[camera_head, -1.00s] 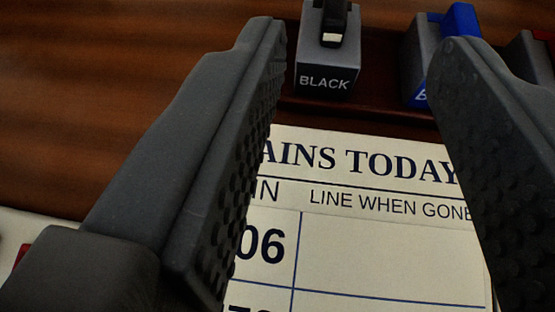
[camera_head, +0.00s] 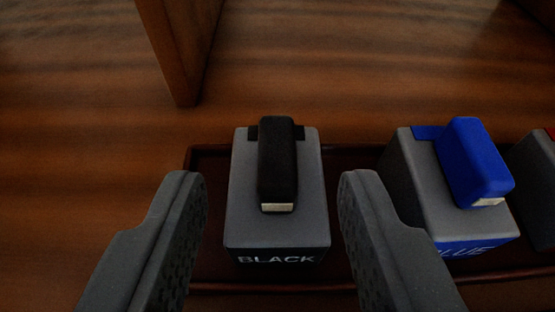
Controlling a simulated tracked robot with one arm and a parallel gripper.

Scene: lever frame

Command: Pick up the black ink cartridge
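The black ink cartridge (camera_head: 277,165) is a small black block with a pale tip at its near end. It sits on top of a grey holder (camera_head: 276,222) labelled BLACK. My gripper (camera_head: 272,182) is open, with one finger to the left of the holder and one to the right. Nothing is between the fingertips except the view of the holder and cartridge beyond. I cannot tell how far in front of the holder the fingertips are.
The holder stands in a dark red-brown tray (camera_head: 205,158) on a wooden table (camera_head: 90,150). To the right is a blue cartridge (camera_head: 474,160) on a grey holder (camera_head: 415,190), and part of another holder at the right edge. A wooden upright (camera_head: 183,50) stands behind at left.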

